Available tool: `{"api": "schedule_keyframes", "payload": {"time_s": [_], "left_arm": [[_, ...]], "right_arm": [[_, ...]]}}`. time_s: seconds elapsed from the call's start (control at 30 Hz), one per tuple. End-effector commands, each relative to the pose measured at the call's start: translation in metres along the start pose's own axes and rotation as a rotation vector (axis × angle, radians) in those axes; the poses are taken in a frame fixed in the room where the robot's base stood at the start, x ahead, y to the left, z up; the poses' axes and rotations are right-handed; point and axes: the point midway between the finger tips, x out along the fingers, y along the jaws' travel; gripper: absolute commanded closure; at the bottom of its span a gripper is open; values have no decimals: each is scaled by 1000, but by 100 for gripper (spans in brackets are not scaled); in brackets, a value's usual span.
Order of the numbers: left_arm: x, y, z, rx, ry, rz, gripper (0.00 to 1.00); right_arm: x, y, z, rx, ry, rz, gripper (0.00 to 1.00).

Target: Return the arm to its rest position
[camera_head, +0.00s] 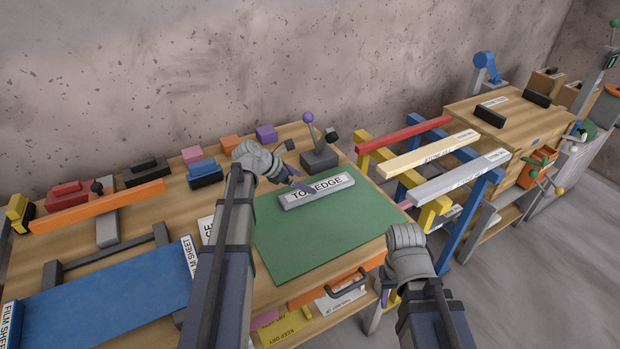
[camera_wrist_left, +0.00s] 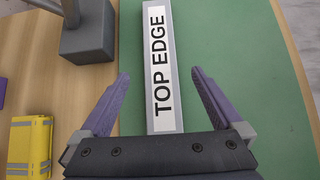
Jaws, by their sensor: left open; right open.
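My left gripper (camera_head: 300,186) is over the green mat (camera_head: 290,241), close to the near left end of the grey bar labelled TOP EDGE (camera_head: 318,191). In the left wrist view its two purple fingers (camera_wrist_left: 162,102) are spread wide, with the bar (camera_wrist_left: 158,62) lying between and beyond them, not gripped. The bar lies flat on the green mat (camera_wrist_left: 232,55). My right gripper (camera_head: 388,290) hangs low at the front right edge of the bench, largely hidden behind its own wrist; it holds nothing that I can see.
A grey block with a purple-knobbed lever (camera_head: 319,160) stands behind the bar. A blue sheet (camera_head: 100,292) lies at the left. Several coloured blocks line the bench's back. A rack with red, cream and grey bars (camera_head: 463,178) stands to the right. The mat's front is clear.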

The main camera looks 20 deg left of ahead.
Motion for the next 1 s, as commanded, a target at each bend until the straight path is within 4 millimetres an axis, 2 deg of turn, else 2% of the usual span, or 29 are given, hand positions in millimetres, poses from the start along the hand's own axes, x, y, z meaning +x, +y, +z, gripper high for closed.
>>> {"api": "schedule_keyframes", "payload": {"time_s": [0.03, 0.1, 0.6, 0.67, 0.83, 1.0], "left_arm": [[-10, -1, 3, -1, 0, 1, 0], [-14, 0, 2, 0, -1, 1, 0], [-15, 0, 1, 1, 0, 0, 0], [-19, 0, 5, 1, 0, 0, 0], [-43, 0, 29, 1, 0, 0, 0], [-60, 0, 46, 1, 0, 0, 0]], "right_arm": [[-9, 1, 0, 0, 0, 0, 50], [-11, 1, 1, 0, 0, 0, 50], [-11, 1, 1, 0, 0, 0, 50], [-17, 2, 1, 0, 0, 0, 50], [-51, 5, 3, 0, 0, 0, 50], [-75, 7, 4, 0, 0, 0, 50]]}}
